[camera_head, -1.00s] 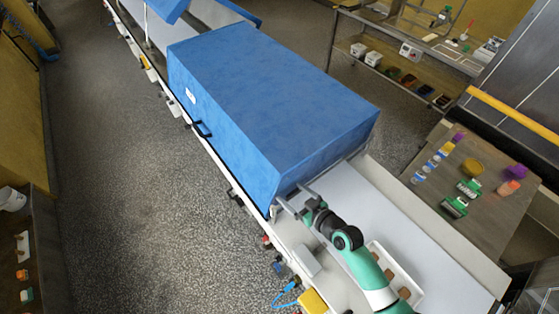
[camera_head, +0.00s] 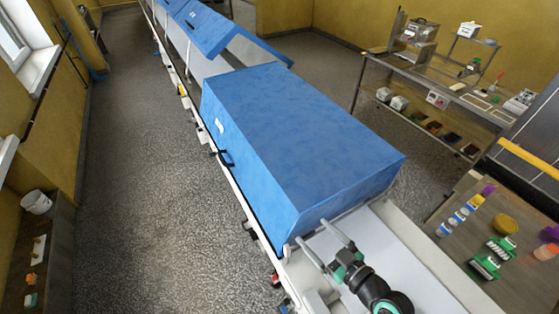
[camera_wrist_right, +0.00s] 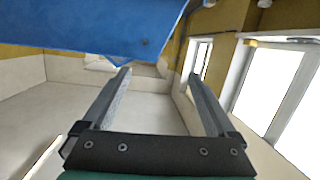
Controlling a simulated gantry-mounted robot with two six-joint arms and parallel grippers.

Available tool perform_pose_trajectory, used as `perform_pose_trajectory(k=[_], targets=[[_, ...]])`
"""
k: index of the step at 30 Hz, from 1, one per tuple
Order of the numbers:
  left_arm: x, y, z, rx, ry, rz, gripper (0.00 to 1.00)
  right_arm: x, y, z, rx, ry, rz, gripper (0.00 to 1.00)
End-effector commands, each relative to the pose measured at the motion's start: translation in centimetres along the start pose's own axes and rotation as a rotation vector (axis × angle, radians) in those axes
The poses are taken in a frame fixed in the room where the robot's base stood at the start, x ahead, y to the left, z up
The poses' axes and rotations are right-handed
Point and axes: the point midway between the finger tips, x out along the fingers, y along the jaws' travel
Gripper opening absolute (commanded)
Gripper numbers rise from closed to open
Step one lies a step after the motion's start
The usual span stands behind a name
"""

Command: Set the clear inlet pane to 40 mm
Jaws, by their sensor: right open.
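The enrober's blue hood (camera_head: 300,140) covers the white conveyor bed (camera_head: 405,262). Its near end stands above the bed, with a thin grey edge (camera_head: 345,215) along the bottom. I cannot make out the clear inlet pane or any scale in either view. My right gripper (camera_head: 312,231) is open and empty, its two grey fingers pointing at the near lower edge of the hood. In the right wrist view the open fingers (camera_wrist_right: 159,74) have nothing between them, and the blue hood (camera_wrist_right: 100,25) hangs above them. Whether they touch anything is unclear. My left gripper is not in view.
A table at the right holds green-framed items (camera_head: 485,267), small coloured containers (camera_head: 460,215) and a yellow round dish (camera_head: 504,224). A bench with equipment (camera_head: 440,90) stands at the back right. The floor at left is clear.

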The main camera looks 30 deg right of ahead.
Motion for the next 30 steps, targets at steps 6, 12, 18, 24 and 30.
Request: perform_pose_trajectory(k=[6,12,18,24,30], targets=[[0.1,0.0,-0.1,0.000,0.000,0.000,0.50,1.7,-0.6,-5.0,-0.049,0.094,-0.022,0.93],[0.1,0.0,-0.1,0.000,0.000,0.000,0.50,2.8,-1.2,-9.5,-0.089,0.180,-0.039,0.93],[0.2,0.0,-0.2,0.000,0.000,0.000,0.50,3.4,-2.0,-14.0,-0.125,0.264,-0.051,0.93],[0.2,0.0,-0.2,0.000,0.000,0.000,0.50,3.7,-2.8,-18.6,-0.157,0.349,-0.061,0.93],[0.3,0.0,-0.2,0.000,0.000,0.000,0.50,3.5,-3.5,-22.8,-0.183,0.429,-0.063,0.93]])
